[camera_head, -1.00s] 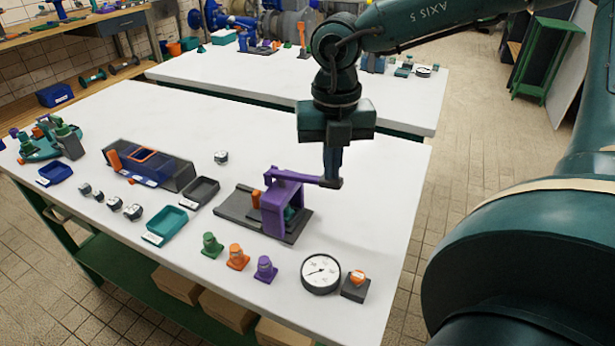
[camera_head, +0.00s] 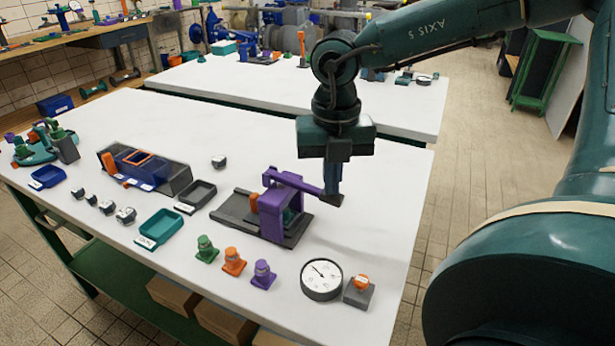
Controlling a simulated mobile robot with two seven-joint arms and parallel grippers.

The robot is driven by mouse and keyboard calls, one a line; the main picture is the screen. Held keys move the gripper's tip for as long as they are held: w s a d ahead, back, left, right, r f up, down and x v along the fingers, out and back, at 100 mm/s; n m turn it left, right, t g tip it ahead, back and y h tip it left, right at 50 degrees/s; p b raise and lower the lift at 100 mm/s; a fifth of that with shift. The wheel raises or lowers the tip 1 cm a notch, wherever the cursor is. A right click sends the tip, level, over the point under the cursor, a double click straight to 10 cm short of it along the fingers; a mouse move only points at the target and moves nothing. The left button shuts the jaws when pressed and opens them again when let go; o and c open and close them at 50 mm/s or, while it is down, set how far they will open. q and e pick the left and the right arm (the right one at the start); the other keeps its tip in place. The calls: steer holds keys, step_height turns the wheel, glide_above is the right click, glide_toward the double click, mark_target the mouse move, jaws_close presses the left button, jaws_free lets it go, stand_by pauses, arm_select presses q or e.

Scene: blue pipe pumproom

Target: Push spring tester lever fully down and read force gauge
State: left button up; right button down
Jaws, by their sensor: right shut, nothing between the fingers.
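The spring tester stands on a dark base plate (camera_head: 233,212) near the middle of the white table. Its purple frame (camera_head: 271,217) carries a purple lever (camera_head: 295,182) that slopes down to the right and ends in a dark tip. My right gripper (camera_head: 332,191) points down, shut, with its fingertips on or very close to the lever's outer end. The fingers partly hide that end. The round white force gauge (camera_head: 321,280) lies in front of the tester, its needle pointing to the upper left. Its numbers are too small to read. My left gripper is not in view.
An orange button on a grey block (camera_head: 359,290) stands right of the gauge. Green (camera_head: 206,249), orange (camera_head: 233,261) and purple (camera_head: 263,274) pieces stand along the front edge. Trays and a blue fixture (camera_head: 148,170) are farther left. The table's right side is clear.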

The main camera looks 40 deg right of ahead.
steer(key=shift+f+b, duration=0.3)
steer(key=shift+f, duration=0.15)
steer(key=shift+f+b, duration=0.6)
steer(key=shift+b, duration=0.1)
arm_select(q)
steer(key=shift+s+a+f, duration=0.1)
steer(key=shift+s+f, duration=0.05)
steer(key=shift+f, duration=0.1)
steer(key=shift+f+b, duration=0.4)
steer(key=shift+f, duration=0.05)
arm_select(e)
steer(key=shift+s+f, duration=0.1)
